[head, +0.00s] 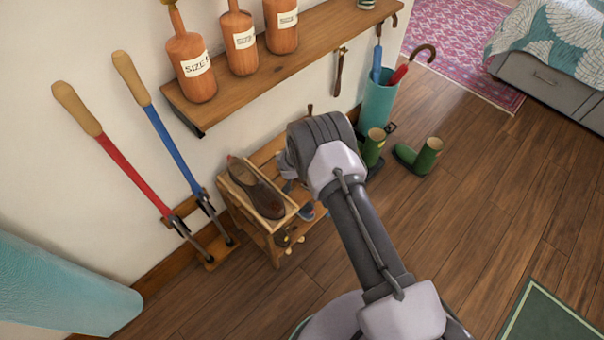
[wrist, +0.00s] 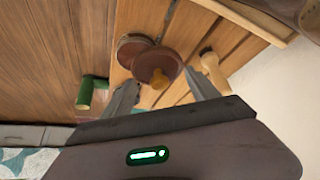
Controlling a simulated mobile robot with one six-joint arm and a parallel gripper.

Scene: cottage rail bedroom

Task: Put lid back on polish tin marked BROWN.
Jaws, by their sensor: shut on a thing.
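In the wrist view, a round brown lid (wrist: 153,60) with a tan knob sits between the fingers of my gripper (wrist: 162,79). My gripper is shut on this lid. Just behind it, partly covered by it, is a round brown tin (wrist: 130,48) on the wooden slats. I cannot tell whether lid and tin touch. No marking such as BROWN can be read on either. In the head view my arm hides the gripper's work area beside the wooden rack.
A wooden rack (head: 262,238) holds a tray with a brown shoe (head: 256,190). A brush with a pale wooden handle (wrist: 215,74) lies right of the lid. Green boots (head: 424,158) and a teal umbrella stand (head: 377,104) stand beyond. A wall shelf (head: 270,75) holds bottle-shaped objects. Floor at right is clear.

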